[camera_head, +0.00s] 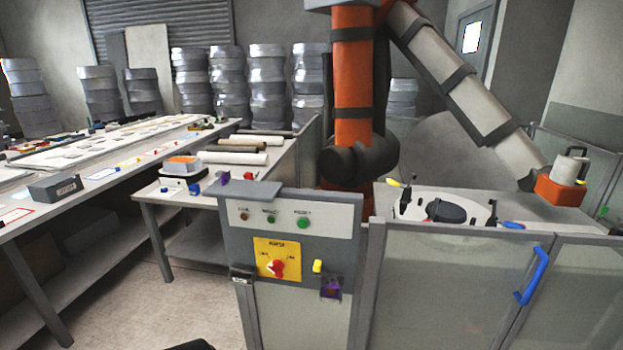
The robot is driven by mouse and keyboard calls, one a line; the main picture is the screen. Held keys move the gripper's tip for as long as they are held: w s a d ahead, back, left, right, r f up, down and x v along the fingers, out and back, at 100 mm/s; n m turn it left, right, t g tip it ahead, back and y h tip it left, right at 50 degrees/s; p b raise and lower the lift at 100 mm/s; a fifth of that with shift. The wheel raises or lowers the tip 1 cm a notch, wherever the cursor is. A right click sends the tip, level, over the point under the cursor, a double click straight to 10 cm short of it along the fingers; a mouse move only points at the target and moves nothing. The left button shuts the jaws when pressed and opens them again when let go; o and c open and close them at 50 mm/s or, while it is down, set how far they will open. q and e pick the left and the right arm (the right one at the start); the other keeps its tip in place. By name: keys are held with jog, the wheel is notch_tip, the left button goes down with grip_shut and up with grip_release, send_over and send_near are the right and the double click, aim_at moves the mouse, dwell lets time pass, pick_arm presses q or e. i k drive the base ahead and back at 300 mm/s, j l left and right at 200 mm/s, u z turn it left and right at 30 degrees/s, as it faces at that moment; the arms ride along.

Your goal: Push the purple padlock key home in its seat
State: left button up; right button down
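A small purple piece (330,288) is at the lower right of the grey control panel's front, in or on a dark holder. It is too small to tell whether it is the padlock, its key or both, or how deep anything sits. Neither gripper can be made out. A dark rounded shape cuts into the bottom edge left of the panel and may be part of me.
The control panel (345,220) has buttons, a red knob (277,267) on a yellow plate, and a yellow piece (317,266). A fence gate with a blue handle (532,276) stands right. An orange robot arm (353,80) stands behind. Open floor (180,300) lies left of the panel.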

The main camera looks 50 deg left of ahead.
aim_at(224, 178)
jog(key=u, duration=2.25)
